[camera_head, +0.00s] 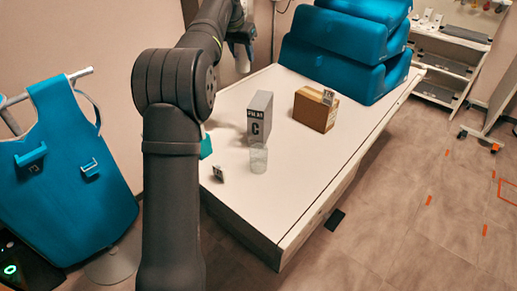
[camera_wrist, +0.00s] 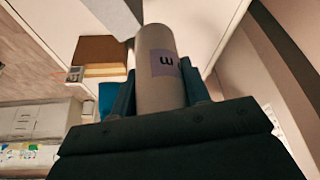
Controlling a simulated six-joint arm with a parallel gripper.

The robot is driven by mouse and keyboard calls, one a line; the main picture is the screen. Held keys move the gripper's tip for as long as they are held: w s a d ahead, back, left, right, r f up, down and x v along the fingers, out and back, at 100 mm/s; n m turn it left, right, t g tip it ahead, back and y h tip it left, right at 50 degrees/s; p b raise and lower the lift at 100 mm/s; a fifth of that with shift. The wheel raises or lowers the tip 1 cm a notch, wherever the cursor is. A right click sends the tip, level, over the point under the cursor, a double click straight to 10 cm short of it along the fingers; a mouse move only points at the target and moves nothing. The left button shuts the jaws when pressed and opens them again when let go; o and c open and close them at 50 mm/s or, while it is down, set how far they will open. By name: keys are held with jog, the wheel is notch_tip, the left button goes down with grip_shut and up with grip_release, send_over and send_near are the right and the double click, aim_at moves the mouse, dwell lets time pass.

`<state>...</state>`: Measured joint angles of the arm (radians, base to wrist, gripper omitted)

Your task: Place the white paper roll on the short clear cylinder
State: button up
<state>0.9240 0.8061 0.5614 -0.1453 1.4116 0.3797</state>
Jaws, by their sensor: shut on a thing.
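The white paper roll (camera_wrist: 155,45) is held between the two fingers of my gripper (camera_wrist: 158,90) in the wrist view. It bears a purple-grey label with a dark mark. In the head view, my gripper (camera_head: 241,42) is high over the far left side of the table, partly hidden by my arm, with the roll (camera_head: 243,64) showing below it. The short clear cylinder (camera_head: 258,159) stands upright on the white table, apart from the roll and nearer the camera. I cannot make out the cylinder in the wrist view.
A grey box marked C (camera_head: 259,117) stands just behind the cylinder. A brown carton (camera_head: 313,111) with a small tag stands to the right. Blue padded blocks (camera_head: 345,45) fill the table's far end. A small dark-marked tag (camera_head: 218,174) lies left of the cylinder. The near right tabletop is clear.

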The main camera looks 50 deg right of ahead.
jog(key=s+a, duration=0.4)
jog(key=s, duration=0.6)
jog(key=s+a, duration=0.4)
jog(key=s, duration=0.5)
jog(key=s+a, duration=0.4)
jog(key=s, duration=0.6)
send_over(259, 149)
notch_tip(259, 149, down, 13)
jog(key=shift+w+f+m, duration=0.1)
jog(key=shift+f+m, duration=0.3)
jog(key=shift+f, duration=1.55)
jog(key=shift+f, duration=0.1)
jog(key=o, duration=1)
